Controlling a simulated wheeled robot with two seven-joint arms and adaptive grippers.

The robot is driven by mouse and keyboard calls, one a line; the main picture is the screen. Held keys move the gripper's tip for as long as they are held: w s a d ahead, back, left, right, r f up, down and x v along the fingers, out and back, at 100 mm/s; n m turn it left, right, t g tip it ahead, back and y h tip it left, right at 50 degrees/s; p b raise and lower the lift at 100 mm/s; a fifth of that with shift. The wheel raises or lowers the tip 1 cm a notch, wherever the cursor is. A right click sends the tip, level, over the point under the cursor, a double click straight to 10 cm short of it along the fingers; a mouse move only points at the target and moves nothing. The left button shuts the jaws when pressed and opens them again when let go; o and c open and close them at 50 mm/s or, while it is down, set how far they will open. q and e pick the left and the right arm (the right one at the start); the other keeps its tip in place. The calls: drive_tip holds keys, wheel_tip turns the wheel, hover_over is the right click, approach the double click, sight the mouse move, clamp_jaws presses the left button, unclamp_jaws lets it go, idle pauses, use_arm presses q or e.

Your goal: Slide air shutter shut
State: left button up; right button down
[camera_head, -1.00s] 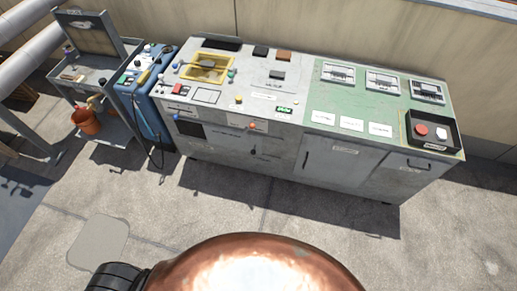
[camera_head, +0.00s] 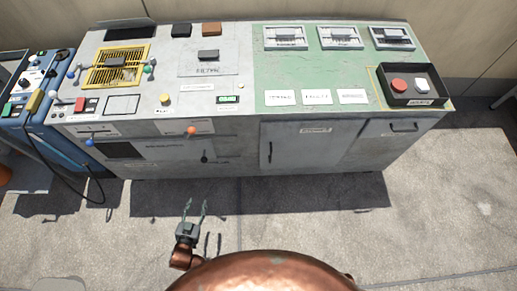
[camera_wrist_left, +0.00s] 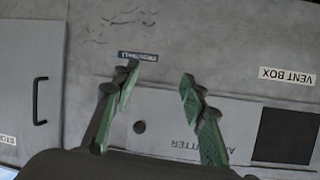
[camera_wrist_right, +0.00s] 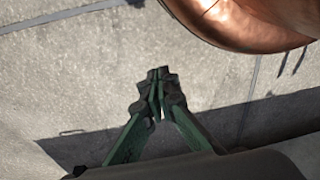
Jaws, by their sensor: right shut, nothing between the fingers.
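The air shutter is a flat grey plate (camera_head: 165,148) on the cabinet's front, with a small dark knob (camera_head: 204,158) at its right end. A dark square opening (camera_head: 120,150) lies uncovered left of the plate. In the left wrist view, turned over, the plate (camera_wrist_left: 185,145), knob (camera_wrist_left: 139,127) and opening (camera_wrist_left: 284,136) show beyond the fingers. My left gripper (camera_head: 192,208) is open and empty, in front of the cabinet and apart from the knob. My right gripper (camera_wrist_right: 158,78) is shut and empty over the floor, seen only in its wrist view.
A blue unit (camera_head: 38,90) with a hanging cable stands close at the left. The floor before the cabinet (camera_head: 330,225) is clear.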

use_arm(q)
drive_tip(key=w+d+r+m+t+h+b, duration=0.2)
drive_tip(key=w+d+r+t+b, duration=0.15)
drive_tip(key=w+r+b, duration=0.55)
use_arm(e)
wheel_tip(320, 180, up, 7)
drive_tip(key=w+a+p, duration=0.1)
drive_tip(key=w+p, duration=0.1)
drive_tip(key=p, duration=0.2)
use_arm(q)
drive_tip(key=shift+t, duration=0.35)
drive_tip(key=w+r+b, duration=0.1)
drive_tip(key=w, duration=0.1)
drive_tip(key=w+d+r+b, duration=0.1)
drive_tip(key=w, duration=0.1)
drive_tip(key=w+b, duration=0.1)
drive_tip(key=w, duration=0.1)
drive_tip(key=shift+w+d+r+b, duration=0.2)
drive_tip(key=shift+w+r+b, duration=0.1)
drive_tip(key=shift+r, duration=0.1)
use_arm(e)
drive_tip(key=w+a+f+t+y, duration=0.1)
drive_tip(key=w+a+f+t, duration=0.1)
drive_tip(key=w+a+f, duration=0.2)
drive_tip(key=shift+w+f+t+y, duration=0.25)
drive_tip(key=shift+w+t+y, duration=0.15)
drive_tip(key=shift+w, duration=0.3)
use_arm(q)
drive_tip(key=shift+c, duration=0.3)
clamp_jaws()
